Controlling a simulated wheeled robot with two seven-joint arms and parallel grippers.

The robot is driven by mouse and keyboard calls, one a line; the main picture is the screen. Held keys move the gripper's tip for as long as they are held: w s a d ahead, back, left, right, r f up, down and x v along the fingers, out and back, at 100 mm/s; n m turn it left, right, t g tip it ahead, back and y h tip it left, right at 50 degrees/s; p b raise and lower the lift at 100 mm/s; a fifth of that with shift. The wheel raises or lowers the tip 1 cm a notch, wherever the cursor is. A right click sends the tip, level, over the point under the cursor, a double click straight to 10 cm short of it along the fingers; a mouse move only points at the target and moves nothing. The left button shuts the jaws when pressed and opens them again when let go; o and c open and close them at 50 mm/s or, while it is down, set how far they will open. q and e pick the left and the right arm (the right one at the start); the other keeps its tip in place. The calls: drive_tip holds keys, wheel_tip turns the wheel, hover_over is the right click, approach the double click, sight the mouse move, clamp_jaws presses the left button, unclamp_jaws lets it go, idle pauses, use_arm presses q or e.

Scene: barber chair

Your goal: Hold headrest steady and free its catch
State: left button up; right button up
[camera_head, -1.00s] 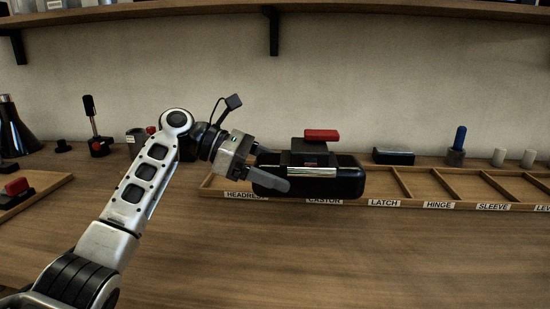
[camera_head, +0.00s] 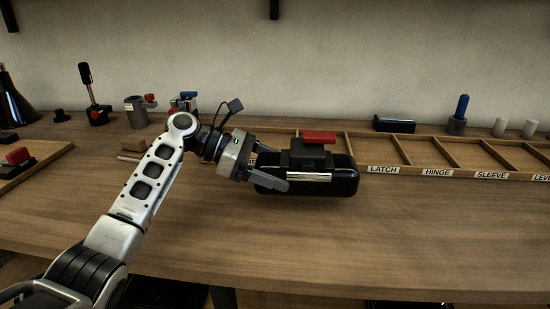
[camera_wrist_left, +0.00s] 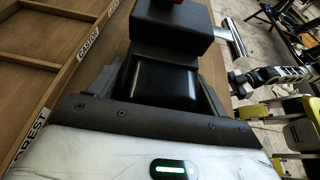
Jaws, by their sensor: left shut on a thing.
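The headrest (camera_head: 330,184) is a long, black, rounded block in the middle of the head view. A dark housing (camera_head: 306,154) with a red catch lever (camera_head: 320,137) sits on its top, and a chrome bar (camera_head: 309,177) runs along its front. My left gripper (camera_head: 276,171) is shut on the headrest's left end. In the left wrist view the black headrest (camera_wrist_left: 165,80) lies between the dark fingers, with the red part at the top edge and the chrome bar (camera_wrist_left: 233,38) at the right. My right gripper is not seen in the head view.
A wooden tray (camera_head: 385,170) with labelled compartments lies behind the headrest; LATCH, HINGE and SLEEVE are readable. A black block (camera_head: 394,125), a blue-handled tool (camera_head: 460,112) and pale cylinders (camera_head: 501,127) stand behind it. Another tray (camera_head: 45,155) is at the left. The front tabletop is clear.

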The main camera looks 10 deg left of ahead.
use_arm(q)
drive_tip(key=shift+f, duration=1.7)
drive_tip(key=shift+f, duration=0.1)
drive_tip(key=shift+f, duration=0.5)
